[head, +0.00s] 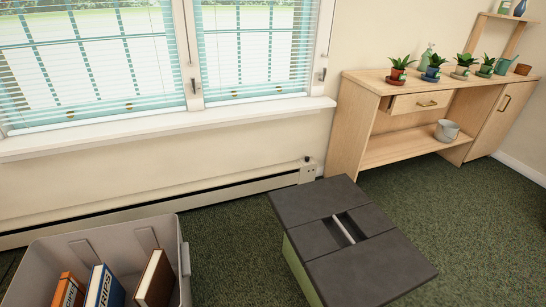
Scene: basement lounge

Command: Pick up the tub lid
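The tub lid (378,269) is dark grey and roughly rectangular, with grooves across its top. It has a recess near its middle with a pale bar handle (343,230) across it. The lid lies on a green tub (299,262), whose side shows below the lid's left edge. The lid's edge overhangs the tub. My gripper is not in view, and nothing is seen touching the lid.
A grey open bin (185,262) with several upright books (103,287) stands at the lower left. A wooden cabinet (352,128) with potted plants (433,68) and a metal pot (447,131) stands against the wall. Green carpet (230,230) is clear between bin and tub.

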